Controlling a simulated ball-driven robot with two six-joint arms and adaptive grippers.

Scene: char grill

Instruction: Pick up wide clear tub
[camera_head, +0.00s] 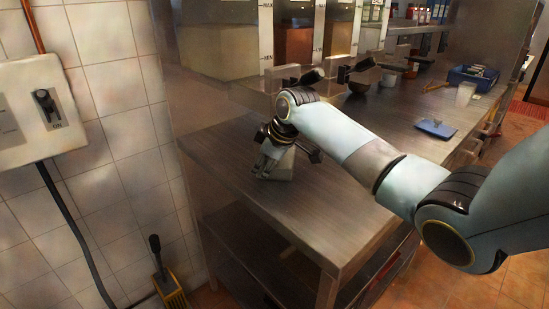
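My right arm comes in from the right and reaches across the steel counter (300,210). My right gripper (285,155) is low over the counter's left part. A small pale, greyish see-through thing (277,170), perhaps the wide clear tub, stands on the counter right at the fingers. One dark finger shows on its right side; the gripper hides the rest, so I cannot tell whether the fingers touch or hold it. My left gripper is not in view.
Dispensers with dark spouts (311,77) stand behind the gripper. A tiled wall with a switch box (35,108) is left. The counter's front-left is bare.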

